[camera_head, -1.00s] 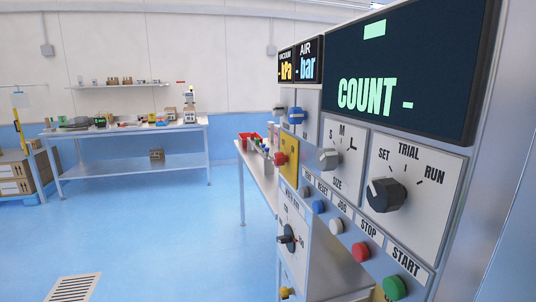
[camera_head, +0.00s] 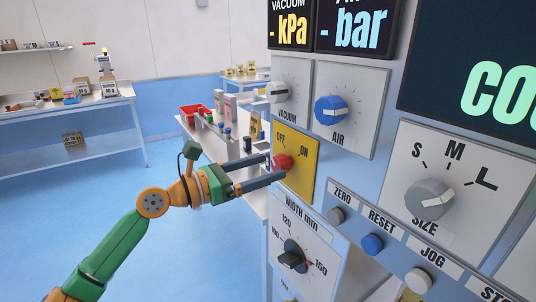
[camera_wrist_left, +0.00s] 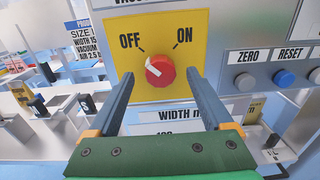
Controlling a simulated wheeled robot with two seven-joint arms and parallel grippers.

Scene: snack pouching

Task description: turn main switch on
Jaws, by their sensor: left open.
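The main switch is a red round knob (camera_head: 283,164) on a yellow plate (camera_head: 308,157) marked OFF and ON. In the left wrist view the red knob (camera_wrist_left: 160,72) has a white mark pointing to the upper left, on the OFF side. My left gripper (camera_head: 273,168) is open at the switch. In the left wrist view my left gripper (camera_wrist_left: 160,75) has one fingertip on each side of the knob, with gaps between. I cannot tell how deep the tips reach. My right gripper is not in view.
Close around the switch are the AIR dial (camera_head: 331,110), the VACUUM dial (camera_head: 278,92), the WIDTH dial (camera_head: 292,254), the SIZE dial (camera_head: 430,198) and the RESET button (camera_head: 372,244). A bench with a red bin (camera_head: 190,113) stands behind. Open blue floor lies at left.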

